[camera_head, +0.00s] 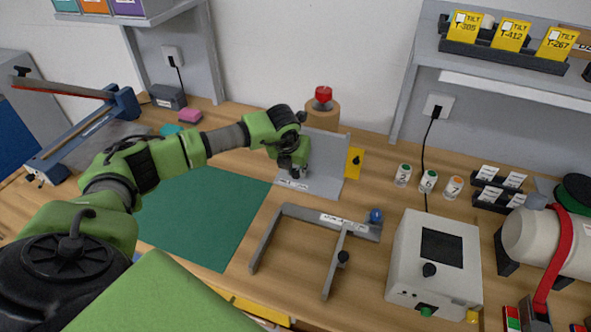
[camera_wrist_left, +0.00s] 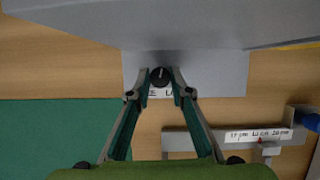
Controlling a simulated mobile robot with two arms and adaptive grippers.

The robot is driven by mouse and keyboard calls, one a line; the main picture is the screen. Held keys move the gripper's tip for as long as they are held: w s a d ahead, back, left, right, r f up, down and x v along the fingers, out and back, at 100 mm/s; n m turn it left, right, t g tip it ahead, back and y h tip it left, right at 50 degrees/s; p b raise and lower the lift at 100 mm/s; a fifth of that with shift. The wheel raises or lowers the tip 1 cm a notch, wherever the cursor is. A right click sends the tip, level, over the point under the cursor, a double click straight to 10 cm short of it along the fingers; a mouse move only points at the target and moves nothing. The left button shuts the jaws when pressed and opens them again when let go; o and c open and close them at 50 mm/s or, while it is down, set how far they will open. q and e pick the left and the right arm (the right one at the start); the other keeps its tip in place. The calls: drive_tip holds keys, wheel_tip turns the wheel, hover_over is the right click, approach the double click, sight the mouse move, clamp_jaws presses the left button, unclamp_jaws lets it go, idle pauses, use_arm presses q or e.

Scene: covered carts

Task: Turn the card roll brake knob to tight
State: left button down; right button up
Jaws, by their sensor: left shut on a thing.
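The brake knob (camera_wrist_left: 160,77) is a small round black knob with a pale pointer mark, on the base of a grey metal bracket (camera_head: 325,165). In the wrist view the bracket's base plate (camera_wrist_left: 222,80) lies around it. My left gripper (camera_head: 296,172) points down over this base, its fingertips (camera_wrist_left: 160,80) on either side of the knob and shut on it. In the head view the gripper hides most of the knob. A white label (camera_head: 292,184) lies at the base's front edge, its text partly covered. A tan roll (camera_head: 322,115) with a red top stands behind the bracket. My right gripper is out of view.
A yellow plate (camera_head: 354,163) stands at the bracket's right. In front is a grey measuring frame (camera_head: 330,222) with a blue knob (camera_head: 376,216). A green mat (camera_head: 205,215) lies left, a white box (camera_head: 433,265) right. Shelves hang above.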

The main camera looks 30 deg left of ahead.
use_arm(q)
drive_tip(key=m+b, duration=0.1)
drive_tip(key=m+h+b, duration=0.1)
drive_tip(key=b, duration=0.1)
drive_tip(key=m+b, duration=0.1)
drive_tip(key=shift+a+f+m+h, duration=0.2)
drive_tip(key=shift+f+m+h, duration=0.1)
drive_tip(key=shift+m, duration=0.1)
drive_tip(key=shift+r+m+h+b, duration=0.1)
drive_tip(key=shift+m+h+b, duration=0.2)
drive_tip(key=shift+m+b, duration=0.65)
drive_tip(key=m+b, duration=0.1)
drive_tip(key=m+h+b, duration=0.1)
drive_tip(key=m, duration=0.1)
drive_tip(key=shift+w+a+r+m, duration=0.1)
drive_tip(key=shift+a+m, duration=0.05)
drive_tip(key=shift+m, duration=0.1)
drive_tip(key=shift+r+m+g+h+b, duration=0.1)
drive_tip(key=shift+m+g+h+b, duration=0.45)
drive_tip(key=shift+m, duration=0.95)
drive_tip(key=shift+b, duration=0.3)
drive_tip(key=c, duration=1.8)
unclamp_jaws()
